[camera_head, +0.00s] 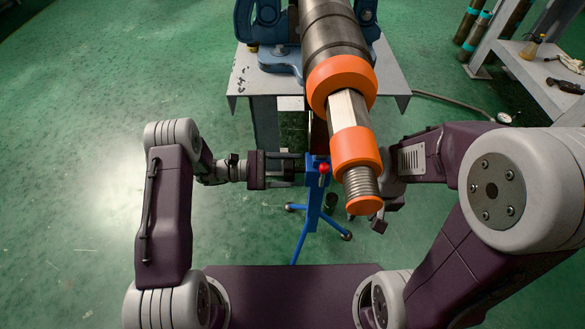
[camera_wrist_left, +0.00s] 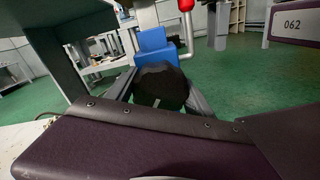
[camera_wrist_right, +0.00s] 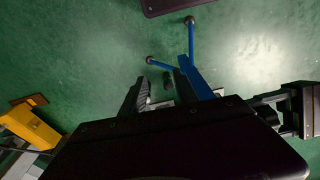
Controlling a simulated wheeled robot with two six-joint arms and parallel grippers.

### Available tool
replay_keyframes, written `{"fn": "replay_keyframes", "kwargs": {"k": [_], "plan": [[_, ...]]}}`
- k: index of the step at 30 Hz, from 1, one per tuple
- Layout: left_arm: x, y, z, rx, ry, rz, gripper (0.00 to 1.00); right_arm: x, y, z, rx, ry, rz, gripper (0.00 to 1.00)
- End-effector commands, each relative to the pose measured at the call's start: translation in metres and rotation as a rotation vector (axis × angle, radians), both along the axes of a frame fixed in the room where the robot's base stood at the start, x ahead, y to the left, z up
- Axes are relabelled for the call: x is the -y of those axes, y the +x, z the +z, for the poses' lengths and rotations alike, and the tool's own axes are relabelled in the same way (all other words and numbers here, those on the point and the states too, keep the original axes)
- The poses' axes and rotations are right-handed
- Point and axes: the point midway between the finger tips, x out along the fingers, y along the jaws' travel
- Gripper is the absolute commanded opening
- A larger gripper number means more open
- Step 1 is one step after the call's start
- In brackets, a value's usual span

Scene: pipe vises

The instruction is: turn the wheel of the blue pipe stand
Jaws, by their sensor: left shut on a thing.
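The blue pipe stand (camera_head: 311,205) stands on splayed legs on the floor, below the end of the pipe. A red ball knob (camera_head: 323,168) is at its top; the knob's lower part and rod also show in the left wrist view (camera_wrist_left: 186,6). My left gripper (camera_head: 299,170) is at the stand's left side. In the left wrist view its fingers are shut on the dark round wheel (camera_wrist_left: 161,84), with the stand's blue block (camera_wrist_left: 153,45) just behind. My right gripper (camera_wrist_right: 160,92) is open and empty, beside the stand (camera_wrist_right: 196,78); the pipe partly hides it in the head view.
A threaded pipe (camera_head: 350,112) with orange rings hangs over the stand, held in a blue vise (camera_head: 278,62) on a grey table (camera_head: 246,82). A shelf (camera_head: 535,70) with tools stands at the right. Open green floor lies at the left.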

Motion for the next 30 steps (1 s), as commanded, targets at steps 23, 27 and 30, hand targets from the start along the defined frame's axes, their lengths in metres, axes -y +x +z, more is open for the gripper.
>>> {"fn": "replay_keyframes", "kwargs": {"k": [23,27,30], "plan": [[-0.0001,0.0001,-0.0002,0.736,0.001,-0.001,0.21,0.0,0.0,0.0053,0.0,0.0,0.0,0.36],[-0.0001,0.0,-0.0003,0.868,0.001,-0.001,0.21,0.0,0.0,0.0046,0.0,0.0,0.0,0.36],[-0.0001,0.0,-0.0004,0.963,0.001,-0.001,0.21,0.0,0.0,0.0038,0.0,0.0,0.0,0.36]]}}
